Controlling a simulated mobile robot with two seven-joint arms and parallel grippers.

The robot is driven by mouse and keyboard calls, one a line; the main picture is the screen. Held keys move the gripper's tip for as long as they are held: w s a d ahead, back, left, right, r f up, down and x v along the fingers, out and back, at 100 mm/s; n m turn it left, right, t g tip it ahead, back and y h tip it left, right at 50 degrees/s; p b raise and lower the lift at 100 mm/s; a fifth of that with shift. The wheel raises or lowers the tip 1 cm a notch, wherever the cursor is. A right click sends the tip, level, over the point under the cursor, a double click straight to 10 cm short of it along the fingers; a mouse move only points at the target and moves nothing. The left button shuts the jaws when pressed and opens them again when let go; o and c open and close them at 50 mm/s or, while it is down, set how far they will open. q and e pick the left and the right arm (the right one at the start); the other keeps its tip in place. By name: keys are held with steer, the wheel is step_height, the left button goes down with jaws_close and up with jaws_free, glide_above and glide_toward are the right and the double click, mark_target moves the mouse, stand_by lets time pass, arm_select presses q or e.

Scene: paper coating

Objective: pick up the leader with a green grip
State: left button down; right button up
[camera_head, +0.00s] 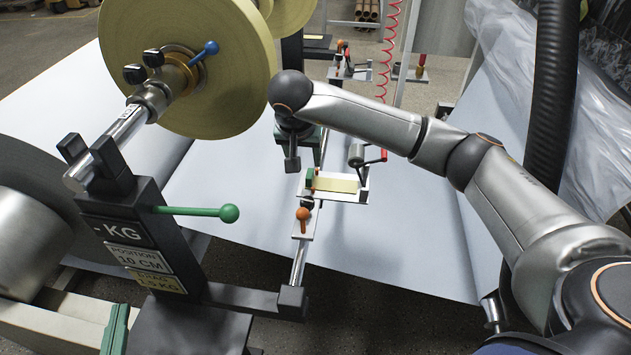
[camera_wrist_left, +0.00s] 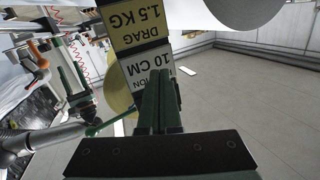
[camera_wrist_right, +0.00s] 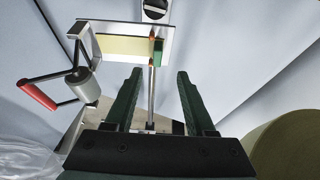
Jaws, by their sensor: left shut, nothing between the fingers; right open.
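The leader is a pale yellow strip (camera_head: 337,184) with a green grip (camera_head: 310,178) at its left end, lying on a small white tray (camera_head: 359,196). In the right wrist view the strip (camera_wrist_right: 120,46) and green grip (camera_wrist_right: 158,52) lie beyond the fingertips. My right gripper (camera_head: 305,160) is open and empty, close by the grip in the head view; its fingers (camera_wrist_right: 159,76) point towards the tray, apart from the grip.
A large yellow roll (camera_head: 225,80) sits on a shaft at the upper left. A black stand (camera_head: 175,290) bears labels and a green-knobbed lever (camera_head: 228,213). A metal rail with an orange knob (camera_head: 303,214) runs below the tray. A red-handled roller (camera_wrist_right: 80,83) stands beside the strip.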

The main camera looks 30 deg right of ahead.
mark_target(310, 173)
steer(key=x, duration=0.4)
steer(key=shift+b, duration=0.35)
steer(key=x, duration=0.2)
steer(key=b+x, duration=0.1)
steer(key=x, duration=0.1)
steer(key=shift+w+d, duration=0.1)
steer(key=shift+d, duration=0.25)
arm_select(q)
step_height(310, 173, up, 12)
steer(key=s+m+t+h, duration=0.2)
steer(key=m+t+h, duration=0.1)
steer(key=t+h, duration=0.1)
steer(key=shift+d+r+t, duration=0.15)
steer(key=shift+d+t, duration=0.15)
steer(key=shift+d, duration=0.15)
arm_select(e)
steer(key=shift+w+f, duration=0.1)
steer(key=shift+f, duration=0.15)
steer(key=shift+d, duration=0.1)
jaws_close()
